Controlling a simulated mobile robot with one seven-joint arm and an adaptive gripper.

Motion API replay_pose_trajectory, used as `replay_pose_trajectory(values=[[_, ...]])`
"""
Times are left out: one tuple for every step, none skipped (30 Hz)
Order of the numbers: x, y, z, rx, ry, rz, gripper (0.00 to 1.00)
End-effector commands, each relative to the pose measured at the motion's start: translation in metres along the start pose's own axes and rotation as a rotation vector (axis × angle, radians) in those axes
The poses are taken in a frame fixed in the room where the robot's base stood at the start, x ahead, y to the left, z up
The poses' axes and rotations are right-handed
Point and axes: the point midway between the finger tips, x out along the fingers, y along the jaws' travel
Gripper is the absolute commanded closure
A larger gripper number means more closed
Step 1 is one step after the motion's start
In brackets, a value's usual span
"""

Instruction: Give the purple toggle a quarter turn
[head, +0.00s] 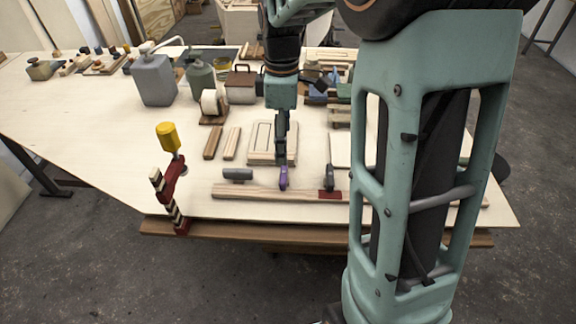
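The purple toggle (284,178) stands on a wooden rail (258,193) near the front edge of the table, in the head view. A grey toggle (238,174) lies lengthwise to its left, and a dark toggle on a red base (328,182) is to its right. My gripper (282,160) points down, its dark fingers seen edge-on. Their tips are just above or behind the purple toggle. I cannot tell whether they touch it or how far apart they are.
A red clamp with a yellow handle (168,137) rises from the front edge, left of the rail. A panelled wooden block (262,140) lies behind the rail. Loose wood strips (222,143), a tape roll (212,103) and a grey jug (154,80) stand farther back.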

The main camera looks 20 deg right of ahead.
Motion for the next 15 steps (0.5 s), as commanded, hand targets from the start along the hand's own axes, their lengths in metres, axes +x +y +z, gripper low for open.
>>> replay_pose_trajectory(values=[[0.005,-0.001,0.000,-0.002,0.000,-0.003,0.25],[0.008,-0.001,0.000,-0.002,-0.001,-0.004,0.25],[0.014,-0.001,0.000,-0.001,-0.001,-0.004,0.25],[0.019,-0.001,0.001,-0.001,-0.002,-0.005,0.25],[0.025,-0.001,0.001,-0.001,-0.002,-0.005,0.25],[0.032,-0.001,0.001,0.000,-0.002,-0.004,0.25],[0.038,-0.001,0.001,0.000,-0.002,-0.005,0.25],[0.045,-0.001,0.001,0.001,-0.003,-0.005,0.25],[0.052,-0.001,0.001,0.001,-0.002,-0.004,0.25],[0.058,-0.001,0.001,0.001,-0.003,-0.004,0.25],[0.064,-0.001,0.001,0.001,-0.002,-0.003,0.25],[0.071,-0.001,0.001,0.002,-0.003,-0.004,0.25],[0.076,0.000,0.001,0.001,-0.002,-0.002,0.25],[0.080,0.000,0.001,0.001,-0.002,-0.002,0.25],[0.086,0.000,0.001,0.001,-0.002,-0.001,0.25]])
